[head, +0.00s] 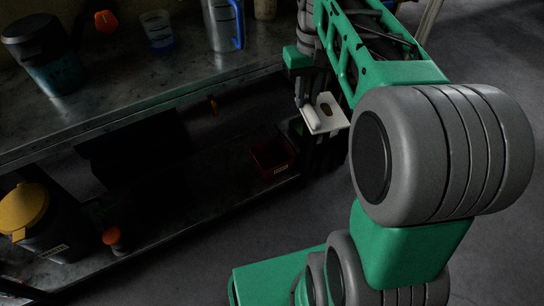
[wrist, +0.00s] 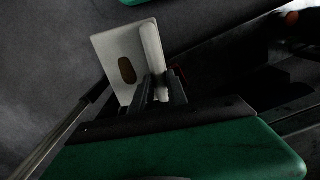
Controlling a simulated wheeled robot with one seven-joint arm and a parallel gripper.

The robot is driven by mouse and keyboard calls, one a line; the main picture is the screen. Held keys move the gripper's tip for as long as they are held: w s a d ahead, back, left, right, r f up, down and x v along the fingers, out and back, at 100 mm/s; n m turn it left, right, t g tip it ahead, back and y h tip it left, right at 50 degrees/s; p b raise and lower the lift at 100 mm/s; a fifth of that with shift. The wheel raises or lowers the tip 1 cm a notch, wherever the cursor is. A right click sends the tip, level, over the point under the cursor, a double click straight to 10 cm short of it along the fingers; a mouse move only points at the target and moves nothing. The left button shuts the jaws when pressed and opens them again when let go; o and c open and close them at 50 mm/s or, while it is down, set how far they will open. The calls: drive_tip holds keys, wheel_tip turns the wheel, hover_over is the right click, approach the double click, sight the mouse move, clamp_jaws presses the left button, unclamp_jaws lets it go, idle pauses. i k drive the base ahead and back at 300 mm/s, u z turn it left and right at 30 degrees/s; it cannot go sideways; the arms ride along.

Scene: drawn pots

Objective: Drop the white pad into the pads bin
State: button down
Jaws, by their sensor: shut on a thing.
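My gripper (head: 305,100) is shut on the white pad (head: 331,121), at the front edge of the shelving. The pad is a flat white plate with a brownish oval spot and a thick rounded strip along one side. In the wrist view my gripper (wrist: 160,88) has its dark fingers at that strip, and the pad (wrist: 112,49) sticks out tilted beyond them. A small red bin (head: 272,156) with a pale label stands on the dark lower shelf, left of and below the pad. Its label is too small to read, so I cannot tell if it is the pads bin.
A dark bin with a yellow lid (head: 22,207) and a red-orange object (head: 111,236) are at the lower left. On the upper counter (head: 150,85) stand a dark-lidded jar (head: 45,55), a clear cup (head: 157,30) and a blue-handled jug (head: 222,25). The floor (head: 205,265) in front is clear.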

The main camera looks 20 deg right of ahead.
sight(270, 167)
drive_tip(key=u, duration=4.3)
drive_tip(key=k, duration=0.9)
drive_tip(key=z, duration=1.25)
